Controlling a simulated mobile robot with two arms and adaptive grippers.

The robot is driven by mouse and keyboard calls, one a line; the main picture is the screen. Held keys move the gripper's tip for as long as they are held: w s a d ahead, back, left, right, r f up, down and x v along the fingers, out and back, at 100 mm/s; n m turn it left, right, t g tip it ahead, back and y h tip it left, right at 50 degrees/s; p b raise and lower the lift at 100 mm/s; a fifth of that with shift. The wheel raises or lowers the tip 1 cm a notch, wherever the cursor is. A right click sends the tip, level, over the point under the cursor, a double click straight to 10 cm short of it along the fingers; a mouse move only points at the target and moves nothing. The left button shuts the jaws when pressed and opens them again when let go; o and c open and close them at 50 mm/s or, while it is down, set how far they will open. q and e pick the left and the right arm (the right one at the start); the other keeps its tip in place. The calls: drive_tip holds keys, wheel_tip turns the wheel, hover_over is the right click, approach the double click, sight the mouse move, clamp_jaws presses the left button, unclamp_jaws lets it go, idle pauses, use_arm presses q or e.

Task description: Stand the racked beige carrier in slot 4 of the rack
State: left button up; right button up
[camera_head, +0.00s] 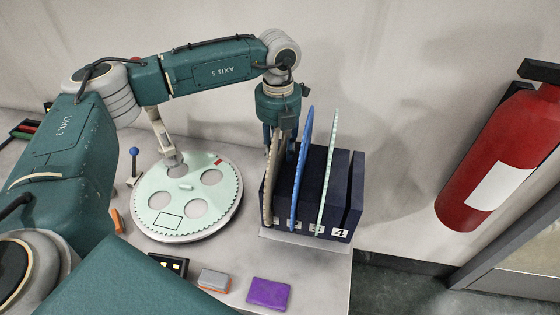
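The beige carrier (271,190) stands on edge in the leftmost slot of the dark blue rack (343,168). A blue carrier (301,175) and a pale green toothed carrier (327,175) stand in the slots to its right. Slot 4, above the label "4" at the right, holds no carrier. My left gripper (280,148) points down at the top of the beige carrier, with its fingers around the upper edge. My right gripper is not in view.
A pale green round plate (187,222) with holes lies left of the rack, a light post (163,140) over it. A purple block (269,292) and a grey-orange block (214,280) lie in front. A red fire extinguisher (498,160) hangs at right.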

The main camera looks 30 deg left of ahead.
use_arm(q)
clamp_jaws()
idle(0.4)
